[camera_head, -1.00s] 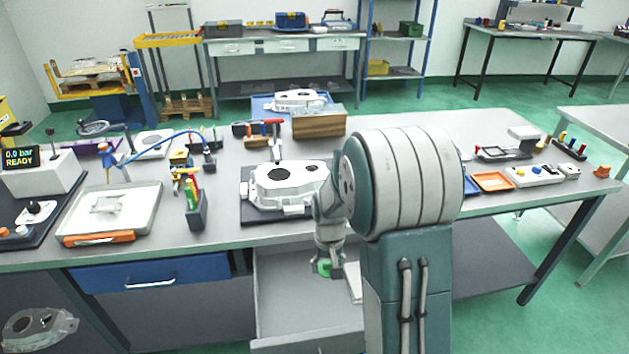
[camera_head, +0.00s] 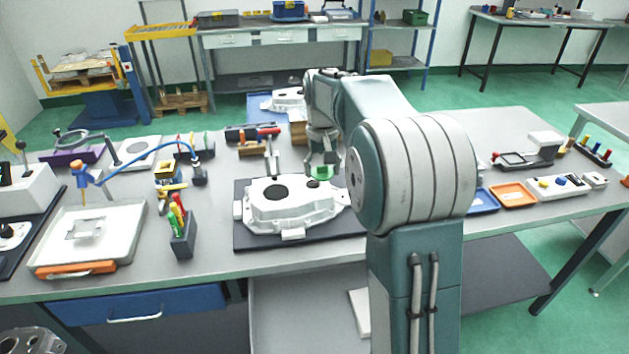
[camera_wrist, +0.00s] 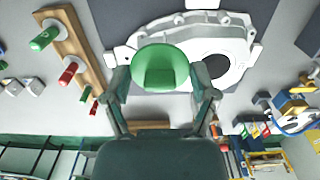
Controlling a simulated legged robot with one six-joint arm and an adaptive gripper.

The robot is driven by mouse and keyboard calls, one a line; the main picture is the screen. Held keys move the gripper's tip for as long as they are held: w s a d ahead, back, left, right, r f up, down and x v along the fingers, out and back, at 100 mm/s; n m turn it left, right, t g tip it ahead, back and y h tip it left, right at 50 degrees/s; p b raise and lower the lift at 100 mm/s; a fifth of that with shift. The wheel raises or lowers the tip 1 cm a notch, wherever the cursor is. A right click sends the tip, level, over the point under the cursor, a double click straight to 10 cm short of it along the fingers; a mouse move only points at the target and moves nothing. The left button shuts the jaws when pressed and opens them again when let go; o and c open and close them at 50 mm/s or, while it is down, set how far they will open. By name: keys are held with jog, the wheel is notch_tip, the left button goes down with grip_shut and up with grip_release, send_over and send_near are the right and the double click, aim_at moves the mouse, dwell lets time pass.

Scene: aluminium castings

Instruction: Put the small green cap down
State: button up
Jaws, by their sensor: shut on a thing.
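The small green cap (camera_wrist: 160,68) is held between the two fingers of my gripper (camera_wrist: 161,80) in the wrist view. In the head view the cap (camera_head: 321,172) shows as a green patch below my gripper (camera_head: 322,158), which is over the back right part of the white casting (camera_head: 290,208). The casting lies on a dark mat (camera_head: 252,243) on the workbench. In the wrist view the casting (camera_wrist: 150,36) is beyond the cap, which hides part of it. I cannot tell the height of the cap above the bench.
An open drawer (camera_head: 290,310) sits below the bench front, with a pale block (camera_head: 359,312) in it. A wooden rack (camera_wrist: 72,45) with red and green pieces shows in the wrist view. A white tray (camera_head: 128,225) stands at left, orange and blue trays (camera_head: 513,195) at right.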

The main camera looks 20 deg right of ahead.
jog(key=w+d+f, duration=0.1)
jog(key=w+f, duration=0.3)
jog(key=w, duration=0.4)
send_over(313, 180)
jog(key=s, duration=0.2)
notch_tip(313, 180, down, 5)
jog(key=shift+a+f, duration=0.25)
jog(key=shift+f, duration=0.6)
jog(key=shift+a+f, duration=0.2)
jog(key=shift+f, duration=0.6)
jog(key=shift+s+f, duration=0.1)
jog(key=shift+f, duration=0.25)
jog(key=shift+f, duration=0.35)
jog(key=shift+c, duration=0.7)
jog(key=o, duration=0.7)
jog(key=shift+f, duration=0.15)
